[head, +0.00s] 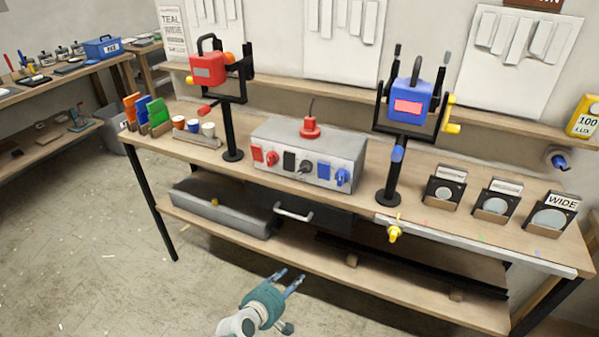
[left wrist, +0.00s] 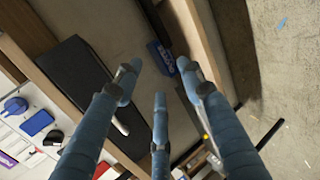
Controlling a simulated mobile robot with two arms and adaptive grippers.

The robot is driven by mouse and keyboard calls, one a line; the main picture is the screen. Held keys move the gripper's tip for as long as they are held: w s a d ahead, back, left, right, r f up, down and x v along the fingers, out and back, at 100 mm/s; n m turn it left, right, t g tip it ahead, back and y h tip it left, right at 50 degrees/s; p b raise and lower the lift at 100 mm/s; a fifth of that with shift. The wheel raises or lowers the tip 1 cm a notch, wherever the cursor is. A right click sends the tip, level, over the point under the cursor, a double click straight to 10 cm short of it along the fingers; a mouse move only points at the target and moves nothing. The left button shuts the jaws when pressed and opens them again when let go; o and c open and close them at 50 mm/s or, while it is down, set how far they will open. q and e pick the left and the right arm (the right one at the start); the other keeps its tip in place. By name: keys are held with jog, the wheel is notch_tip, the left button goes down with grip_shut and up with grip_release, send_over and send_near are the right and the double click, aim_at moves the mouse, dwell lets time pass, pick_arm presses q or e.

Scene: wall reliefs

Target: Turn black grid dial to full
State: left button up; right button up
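The grey control box (head: 338,146) stands on the bench with a row of coloured plates and dials on its front. The black dial (head: 305,167) sits mid-row, just right of a black plate (head: 289,161). My left gripper (head: 290,274) is open and empty, low in front of the bench, apart from the box. My right gripper is in neither view.
A black drawer with a pale handle (head: 293,212) is under the box. Red (head: 208,68) and blue (head: 408,100) lamps stand on posts either side. A yellow knob (head: 394,233) projects from the bench front. The floor left of my gripper is clear.

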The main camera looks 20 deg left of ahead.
pick_arm(q)
jog(key=w+a+r+n+t, duration=0.1)
jog(key=w+r+n+t, duration=0.15)
jog(key=r, duration=0.55)
jog(key=w+a+r+n+t, duration=0.1)
jog(key=w+a+r+n, duration=0.2)
jog(key=r, duration=0.5)
jog(key=n+t, duration=0.2)
jog(key=n, duration=0.1)
send_near(302, 170)
jog(key=shift+y, duration=0.3)
jog(key=w, duration=0.8)
jog(key=shift+w+d, duration=0.1)
jog(key=shift+d, duration=0.2)
jog(key=shift+c, duration=0.2)
grip_shut()
